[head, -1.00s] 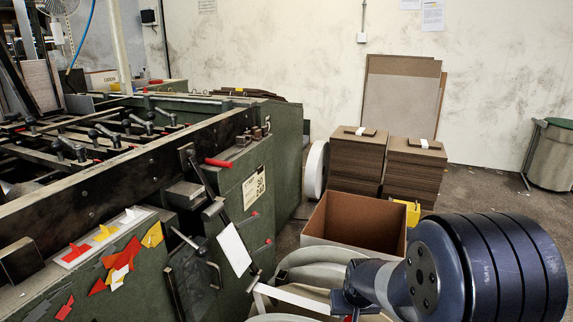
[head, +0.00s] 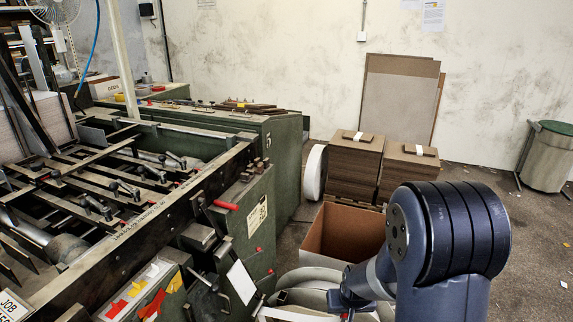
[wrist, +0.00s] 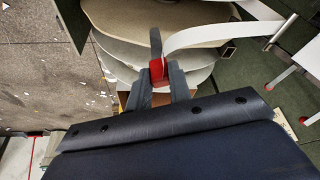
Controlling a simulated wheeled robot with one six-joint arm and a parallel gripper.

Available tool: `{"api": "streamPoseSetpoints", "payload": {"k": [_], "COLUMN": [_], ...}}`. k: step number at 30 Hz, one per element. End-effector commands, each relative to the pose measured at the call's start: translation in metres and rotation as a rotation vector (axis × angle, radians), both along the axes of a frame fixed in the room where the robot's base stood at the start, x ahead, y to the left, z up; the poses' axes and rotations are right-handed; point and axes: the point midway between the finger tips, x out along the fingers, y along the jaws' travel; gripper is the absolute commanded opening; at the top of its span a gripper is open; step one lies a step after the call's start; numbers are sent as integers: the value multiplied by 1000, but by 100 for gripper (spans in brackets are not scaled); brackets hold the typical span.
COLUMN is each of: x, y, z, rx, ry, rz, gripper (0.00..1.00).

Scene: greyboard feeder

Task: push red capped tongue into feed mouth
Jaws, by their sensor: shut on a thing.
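My gripper (wrist: 158,80) is shut on the red cap (wrist: 157,69) of the tongue, seen in the middle of the wrist view. The tongue is a white strip (wrist: 215,34) that curves from the cap up and right towards the green machine. In the head view my gripper (head: 347,312) is at the bottom edge, and the white strip (head: 285,314) runs left from it to the machine's side. I cannot pick out the feed mouth for certain. A small square-ended dark part (wrist: 228,50) sits just below the strip in the wrist view.
Round pale discs (wrist: 150,20) lie beneath my gripper. The green machine (head: 255,215) fills the left of the head view. An open cardboard box (head: 343,235) and board stacks (head: 352,165) stand behind my arm. Floor is free at the right, near a bin (head: 548,158).

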Motion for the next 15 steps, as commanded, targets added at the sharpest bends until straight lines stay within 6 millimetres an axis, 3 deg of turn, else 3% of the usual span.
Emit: {"api": "streamPoseSetpoints", "payload": {"k": [1,6,15], "x": [-1,-5,-8], "y": [0,0,0], "z": [18,40,58], "rx": [0,0,0], "ry": [2,1,0], "rz": [0,0,0], "gripper": [5,5,5]}}
